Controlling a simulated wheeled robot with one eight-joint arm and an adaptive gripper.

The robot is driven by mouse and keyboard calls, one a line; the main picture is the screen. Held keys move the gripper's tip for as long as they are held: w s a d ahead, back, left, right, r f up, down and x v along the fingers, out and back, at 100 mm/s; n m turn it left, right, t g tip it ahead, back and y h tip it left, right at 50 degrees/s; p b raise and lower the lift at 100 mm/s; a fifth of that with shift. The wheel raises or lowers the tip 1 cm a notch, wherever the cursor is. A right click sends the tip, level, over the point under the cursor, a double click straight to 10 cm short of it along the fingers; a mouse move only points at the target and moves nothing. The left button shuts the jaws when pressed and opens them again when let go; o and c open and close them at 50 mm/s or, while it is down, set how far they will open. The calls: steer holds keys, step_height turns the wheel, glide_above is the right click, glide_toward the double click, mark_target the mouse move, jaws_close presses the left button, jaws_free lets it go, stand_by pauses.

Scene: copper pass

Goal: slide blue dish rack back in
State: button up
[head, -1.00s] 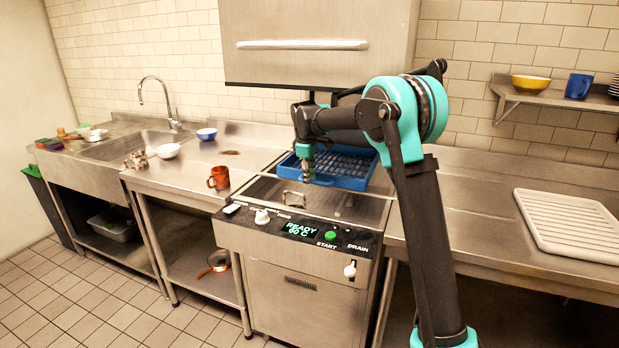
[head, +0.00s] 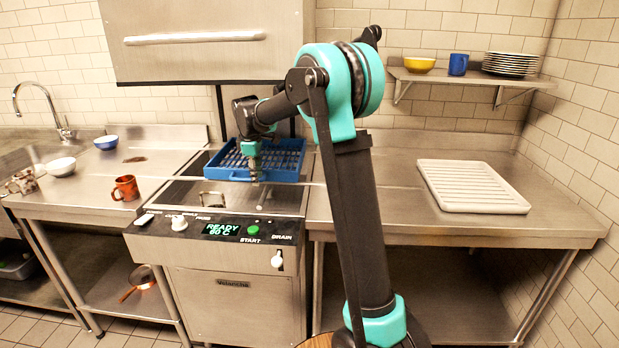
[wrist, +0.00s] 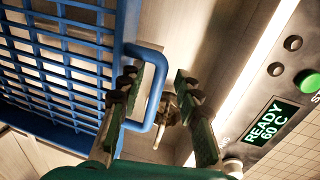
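The blue dish rack (head: 286,160) is an empty-looking grid tray at the back of the steel dishwasher (head: 235,285), under the raised hood (head: 205,45). Its right end reaches the edge of the right-hand counter. My gripper (head: 254,180) is at the rack's front side, pointing down. In the wrist view the rack (wrist: 60,60) fills the left, and its blue loop handle (wrist: 160,95) stands between the two fingers of my gripper (wrist: 157,82). The fingers are apart, with the handle nearer the left finger. I cannot tell whether that finger touches it.
The front panel (head: 220,228) reads READY 60 C and has a green button. An orange mug (head: 126,188) stands on the left counter. A white ribbed board (head: 472,186) lies on the right counter. A wall shelf (head: 470,82) holds a bowl, mug and plates.

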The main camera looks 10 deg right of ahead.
steer(key=s+d, duration=0.1)
steer(key=d, duration=0.5)
steer(key=s+d, duration=0.2)
steer(key=d, duration=0.4)
steer(key=s+d, duration=0.2)
steer(key=d, duration=0.4)
steer(key=shift+s, duration=0.1)
